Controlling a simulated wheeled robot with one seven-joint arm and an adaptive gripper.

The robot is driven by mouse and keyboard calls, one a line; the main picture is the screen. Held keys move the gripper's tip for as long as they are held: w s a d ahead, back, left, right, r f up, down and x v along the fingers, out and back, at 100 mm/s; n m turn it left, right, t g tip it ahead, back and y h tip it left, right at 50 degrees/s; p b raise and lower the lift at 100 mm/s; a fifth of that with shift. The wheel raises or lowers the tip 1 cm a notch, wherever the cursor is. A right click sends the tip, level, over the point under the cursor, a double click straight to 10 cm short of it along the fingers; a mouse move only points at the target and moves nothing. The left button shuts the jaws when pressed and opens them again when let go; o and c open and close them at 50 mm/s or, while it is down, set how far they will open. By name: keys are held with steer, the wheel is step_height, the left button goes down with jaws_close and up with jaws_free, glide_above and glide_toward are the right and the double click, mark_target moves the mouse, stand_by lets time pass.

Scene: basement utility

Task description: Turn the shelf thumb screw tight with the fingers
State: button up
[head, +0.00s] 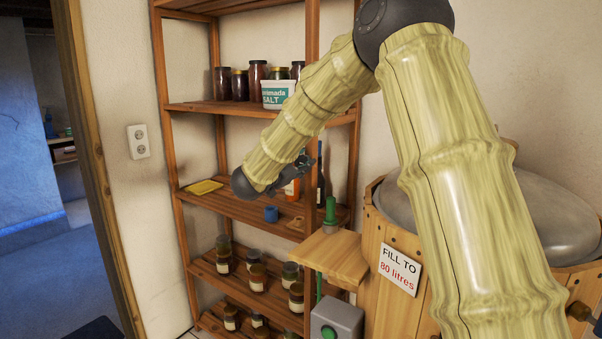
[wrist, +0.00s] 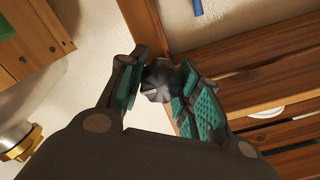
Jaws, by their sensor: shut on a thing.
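The thumb screw (wrist: 158,80) is a dark grey, ridged knob at the wooden shelf post (wrist: 144,22) in the wrist view. My gripper (wrist: 165,88) has its teal-padded fingers on either side of the knob and is shut on it. In the head view my gripper (head: 303,164) is small and dark, up against the front right post of the wooden shelf unit (head: 312,70). The screw cannot be made out there, and its shank and how far it is in are hidden.
Jars and a salt tub (head: 277,95) stand on the upper shelf. A small wooden stand (head: 335,255) with a green-handled object (head: 330,212) and a wooden barrel (head: 392,310) are close by.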

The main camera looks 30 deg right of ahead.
steer(key=m+b, duration=0.2)
steer(key=shift+f+m+b, duration=0.3)
steer(key=shift+b, duration=0.1)
steer(key=m+b, duration=0.3)
steer(key=shift+r, duration=0.1)
steer(key=o, duration=1)
steer(key=shift+s+r, duration=0.1)
steer(key=shift+o, duration=0.2)
steer(key=v, duration=1.1)
steer(key=shift+a, duration=0.4)
steer(key=shift+s, duration=0.1)
